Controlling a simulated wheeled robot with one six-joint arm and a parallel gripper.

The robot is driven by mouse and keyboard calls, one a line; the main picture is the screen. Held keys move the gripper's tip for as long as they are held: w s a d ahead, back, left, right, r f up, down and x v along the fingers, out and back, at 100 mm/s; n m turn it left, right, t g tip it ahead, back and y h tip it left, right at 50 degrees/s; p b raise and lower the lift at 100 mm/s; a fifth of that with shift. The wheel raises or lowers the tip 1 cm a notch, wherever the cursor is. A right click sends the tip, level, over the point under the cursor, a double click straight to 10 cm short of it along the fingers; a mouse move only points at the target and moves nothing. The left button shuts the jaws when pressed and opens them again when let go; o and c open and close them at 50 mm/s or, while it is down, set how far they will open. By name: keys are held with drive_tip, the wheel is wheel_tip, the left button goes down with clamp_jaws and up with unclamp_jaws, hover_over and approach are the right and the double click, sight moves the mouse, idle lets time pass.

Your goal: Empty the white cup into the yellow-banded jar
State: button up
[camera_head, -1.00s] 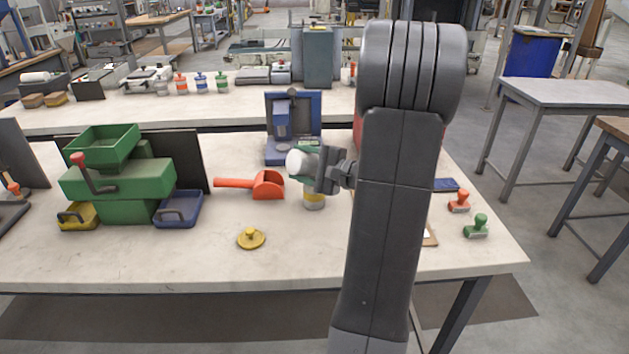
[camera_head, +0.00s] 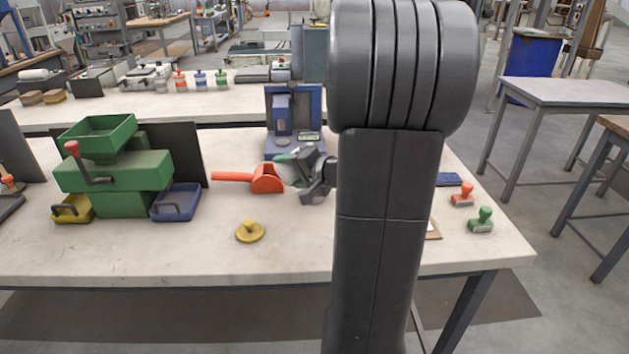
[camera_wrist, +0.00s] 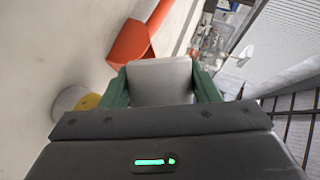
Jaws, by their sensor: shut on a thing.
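The white cup (camera_wrist: 160,80) is between the green fingers of my gripper (camera_head: 297,168), which is shut on it. In the head view the gripper and cup are tilted just right of the red scoop, and the cup is mostly hidden. The yellow-banded jar (camera_wrist: 87,103) shows in the wrist view left of the cup, partly behind the left finger. In the head view my gripper hides the jar. The inside of the cup and the jar's contents cannot be seen.
A red scoop (camera_head: 267,180) lies close beside my gripper, with a blue stand (camera_head: 280,146) behind. A yellow knobbed disc (camera_head: 250,232) lies in front. A green machine (camera_head: 115,172) stands left; red (camera_head: 463,195) and green (camera_head: 481,220) stamps stand right.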

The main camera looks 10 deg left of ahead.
drive_tip(key=shift+r+n+b, duration=0.1)
drive_tip(key=shift+n+b, duration=0.2)
drive_tip(key=shift+b, duration=0.05)
drive_tip(key=n+h+b, duration=0.1)
drive_tip(key=b, duration=0.1)
drive_tip(key=shift+a+f+t+b, duration=0.1)
drive_tip(key=shift+f+t+b, duration=0.2)
drive_tip(key=shift+f+t, duration=0.1)
drive_tip(key=shift+b, duration=0.35)
drive_tip(key=shift+s+r+n+t+h+b, duration=0.15)
drive_tip(key=shift+r+n+t+h+b, duration=0.45)
drive_tip(key=shift+n, duration=0.5)
drive_tip(key=shift+n+t+h, duration=0.4)
drive_tip(key=shift+n+h, duration=0.1)
drive_tip(key=shift+n, duration=0.1)
drive_tip(key=f+b, duration=0.5)
drive_tip(key=shift+s+a, duration=0.3)
drive_tip(key=shift+a, duration=0.1)
drive_tip(key=shift+s+a+f+n+t+h, duration=0.3)
drive_tip(key=shift+s+a+f+n, duration=0.1)
drive_tip(key=shift+s+n, duration=0.1)
drive_tip(key=shift+s+a+f+n+t+h+p, duration=0.2)
drive_tip(key=shift+s+a+n+t+h+p, duration=0.15)
drive_tip(key=shift+n+t+p, duration=0.2)
drive_tip(key=p, duration=0.2)
drive_tip(key=n+p, duration=0.1)
drive_tip(key=shift+s+a+r+n+t+h+p, duration=0.2)
drive_tip(key=shift+a+r+n+t+h+p, duration=0.05)
drive_tip(key=shift+r+t+p, duration=0.1)
